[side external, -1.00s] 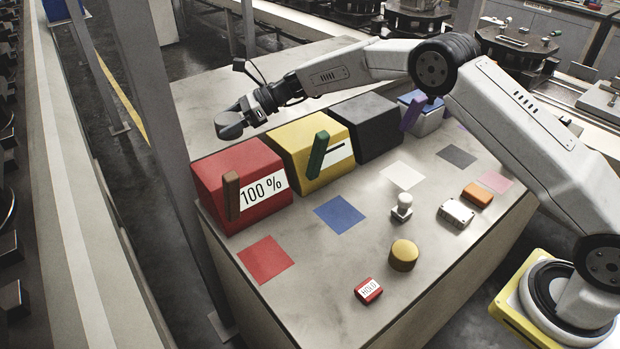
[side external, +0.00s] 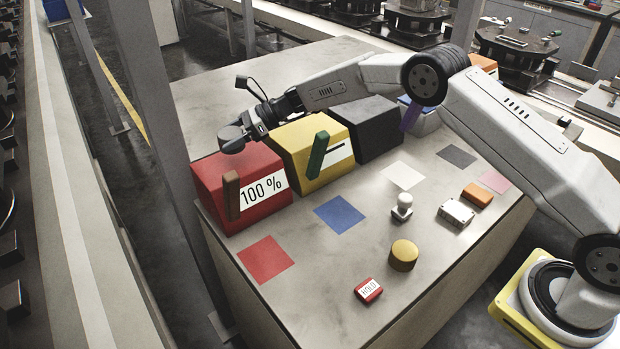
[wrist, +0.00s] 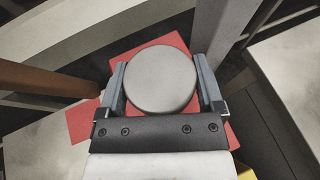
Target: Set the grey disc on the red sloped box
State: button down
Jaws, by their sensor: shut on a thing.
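The red sloped box (side external: 235,205) stands at the left end of the row, with a brown upright piece and a "100 %" label on its front. My gripper (side external: 236,138) is over the back part of its top. The grey disc (wrist: 162,80) fills the space between the two fingers in the wrist view, and my gripper (wrist: 163,90) is shut on it. Red surface (wrist: 175,46) of the box shows around the disc. I cannot tell whether the disc touches the box.
A yellow box (side external: 300,180) and a dark grey box (side external: 372,125) stand right of the red one. A red square (side external: 265,259), a blue square (side external: 339,214), a mustard cylinder (side external: 403,256) and a small red block (side external: 368,290) lie in front. A grey post (side external: 160,120) rises close on the left.

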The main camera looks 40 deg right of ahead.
aim_at(235, 161)
jog(key=shift+f, duration=1.45)
jog(key=shift+f, duration=0.6)
grip_release()
jog(key=shift+f, duration=0.1)
jog(key=shift+d, duration=0.1)
jog(key=shift+v, duration=3.85)
